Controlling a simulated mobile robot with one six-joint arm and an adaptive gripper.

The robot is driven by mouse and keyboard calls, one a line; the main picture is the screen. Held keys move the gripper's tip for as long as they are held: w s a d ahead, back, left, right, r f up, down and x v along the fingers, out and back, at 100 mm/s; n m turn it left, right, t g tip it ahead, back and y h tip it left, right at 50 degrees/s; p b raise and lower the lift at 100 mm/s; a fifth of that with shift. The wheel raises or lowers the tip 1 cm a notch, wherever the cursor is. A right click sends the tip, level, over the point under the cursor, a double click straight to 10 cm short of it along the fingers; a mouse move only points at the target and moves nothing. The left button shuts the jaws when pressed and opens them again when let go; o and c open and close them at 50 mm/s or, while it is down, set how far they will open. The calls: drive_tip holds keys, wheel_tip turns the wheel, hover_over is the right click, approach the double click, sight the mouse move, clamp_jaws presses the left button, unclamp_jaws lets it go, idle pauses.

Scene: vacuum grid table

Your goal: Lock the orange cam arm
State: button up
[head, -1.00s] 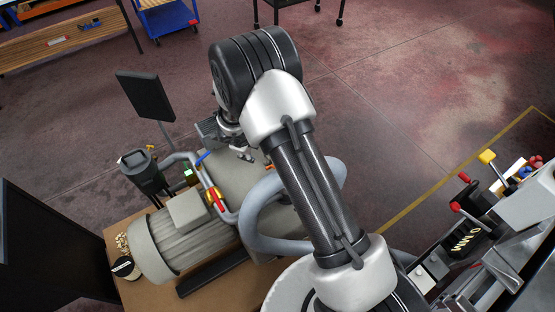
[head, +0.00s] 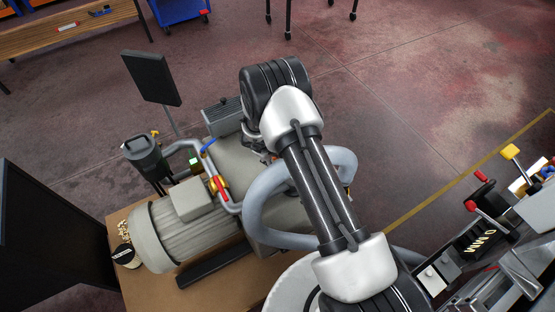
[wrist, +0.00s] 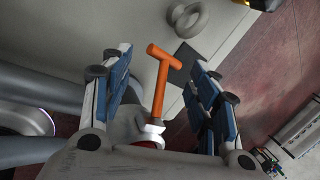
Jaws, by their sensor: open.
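The orange cam arm (wrist: 161,78) is a T-shaped lever in the wrist view. Its crossbar end points up the picture and its lower end meets a pale metal and red base. My gripper (wrist: 160,62) is open, with one blue-padded finger on each side of the lever. Gaps show between the lever and both fingers, so it appears untouched. In the head view my own arm hides the gripper and the cam arm, beside the grey pump unit (head: 240,160).
A thick grey hose (head: 262,200) loops close to my arm. A ribbed motor (head: 185,235), a dark canister (head: 146,156) and a black panel on a stand (head: 152,77) stand at left. A lever bank with a yellow knob (head: 510,152) is at right. A grey eyebolt (wrist: 187,18) lies beyond the lever.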

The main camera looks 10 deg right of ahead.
drive_tip(key=shift+b+x, duration=0.3)
drive_tip(key=shift+x, duration=1.05)
drive_tip(key=shift+c, duration=0.2)
drive_tip(key=shift+r, duration=0.1)
clamp_jaws()
